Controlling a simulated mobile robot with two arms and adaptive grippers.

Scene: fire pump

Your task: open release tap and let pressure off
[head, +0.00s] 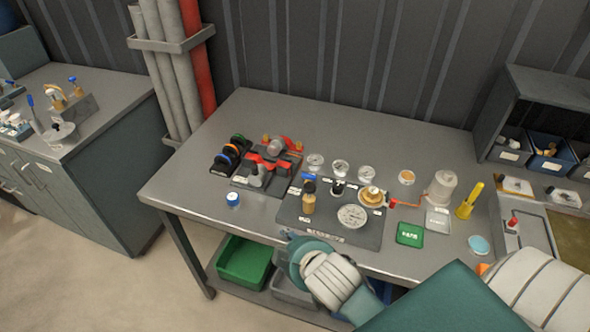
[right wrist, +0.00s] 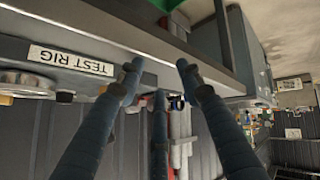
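The test rig (head: 290,214) is a dark board on the workbench. On it stand a brass fitting (head: 309,203) with a blue top (head: 308,177), a large round gauge (head: 352,216) and a round brass part (head: 372,195). The blue top may be the release tap's handle; I cannot tell. My right gripper (right wrist: 158,72) has its fingers spread, with nothing between them. In the head view it is at the bench's front edge, below the rig, mostly hidden by my wrist. The rig's "TEST RIG" label (right wrist: 70,60) shows at left in the right wrist view. My left gripper is not in view.
Left of the rig are a red-handled fixture (head: 268,165), coloured rings (head: 228,155) and a blue-capped jar (head: 233,200). Right are a green tray (head: 410,234), a clear vessel (head: 440,188) and a yellow tool (head: 469,201). The bench's front left is clear.

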